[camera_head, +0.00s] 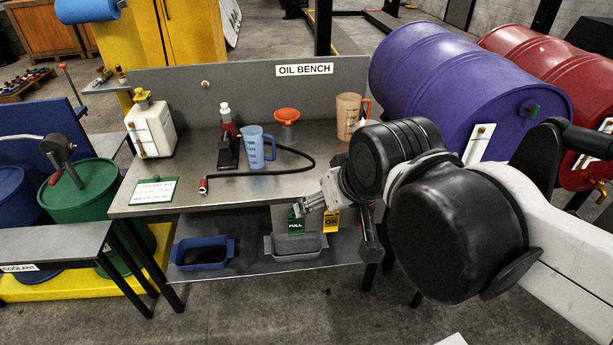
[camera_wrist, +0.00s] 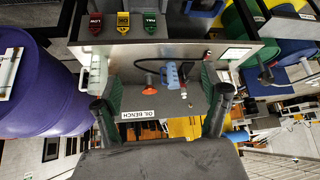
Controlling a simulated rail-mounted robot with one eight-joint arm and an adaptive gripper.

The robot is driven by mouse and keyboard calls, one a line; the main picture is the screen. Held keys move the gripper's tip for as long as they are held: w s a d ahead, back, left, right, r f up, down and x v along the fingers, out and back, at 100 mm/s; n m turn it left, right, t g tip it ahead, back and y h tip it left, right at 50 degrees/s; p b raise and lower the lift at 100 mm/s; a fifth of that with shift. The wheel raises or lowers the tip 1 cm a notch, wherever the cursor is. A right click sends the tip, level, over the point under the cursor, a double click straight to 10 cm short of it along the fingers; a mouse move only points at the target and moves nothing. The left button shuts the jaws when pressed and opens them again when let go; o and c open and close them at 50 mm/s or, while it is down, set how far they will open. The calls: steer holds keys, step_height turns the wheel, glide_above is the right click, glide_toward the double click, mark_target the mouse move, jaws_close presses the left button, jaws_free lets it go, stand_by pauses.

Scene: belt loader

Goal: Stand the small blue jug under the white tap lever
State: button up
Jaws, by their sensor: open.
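The small blue jug (camera_head: 257,147) stands upright on the grey bench top, with its handle to the right. In the wrist view, the blue jug (camera_wrist: 172,76) appears upside down, between my spread fingers but beyond them. My gripper (camera_head: 308,205) is open and empty in front of the bench's front edge, below and right of the jug, and apart from it. The open gripper (camera_wrist: 160,100) also shows in the wrist view. I cannot tell for sure which part is the white tap lever; a white bar (camera_head: 22,137) shows at the left above the blue drum.
Trays (camera_head: 202,253) sit on the lower shelf. A purple drum (camera_head: 440,75) lies at right; a green drum (camera_head: 85,195) stands left.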

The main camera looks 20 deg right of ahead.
steer(key=shift+s+f, duration=0.4)
steer(key=shift+s, duration=0.1)
steer(key=shift+c, duration=0.3)
steer(key=shift+s+f, duration=0.15)
steer(key=shift+c, duration=1.3)
steer(key=c, duration=1.1)
steer(key=shift+o, duration=0.2)
